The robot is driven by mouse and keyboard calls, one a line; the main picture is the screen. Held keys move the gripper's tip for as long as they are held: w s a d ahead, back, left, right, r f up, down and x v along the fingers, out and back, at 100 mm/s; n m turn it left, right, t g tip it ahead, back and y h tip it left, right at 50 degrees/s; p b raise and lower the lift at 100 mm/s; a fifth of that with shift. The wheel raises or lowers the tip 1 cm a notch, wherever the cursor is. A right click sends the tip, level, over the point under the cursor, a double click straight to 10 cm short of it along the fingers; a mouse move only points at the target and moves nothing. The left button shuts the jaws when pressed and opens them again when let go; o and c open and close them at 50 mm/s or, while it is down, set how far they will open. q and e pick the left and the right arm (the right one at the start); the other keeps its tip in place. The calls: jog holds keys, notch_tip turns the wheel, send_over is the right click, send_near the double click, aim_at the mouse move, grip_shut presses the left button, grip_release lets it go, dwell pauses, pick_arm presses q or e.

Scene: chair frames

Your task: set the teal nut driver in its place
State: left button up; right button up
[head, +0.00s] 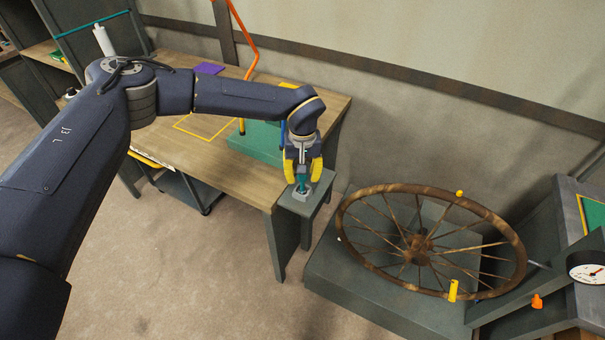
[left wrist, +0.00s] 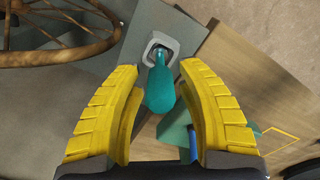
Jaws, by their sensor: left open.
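The teal nut driver (head: 302,182) stands in a light grey holder (head: 304,194) on a small grey stand. In the left wrist view the teal nut driver (left wrist: 160,88) points up toward the camera, and its far end is in the square opening of the holder (left wrist: 160,47). My left gripper (head: 303,172) is right above the stand with its yellow fingers on both sides of the handle. In the left wrist view the fingers of the left gripper (left wrist: 160,95) are spread, with gaps to the handle. My right gripper is not in view.
The small grey stand (head: 313,208) is beside a wooden workbench (head: 240,170). A spoked wheel (head: 430,240) lies on a low grey platform (head: 340,275) to the right. A dial gauge (head: 586,268) is at the far right. Bare floor lies in front.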

pick_arm(q)
notch_tip(320, 180, up, 12)
jog(key=shift+s+r, duration=0.1)
dwell(0.5)
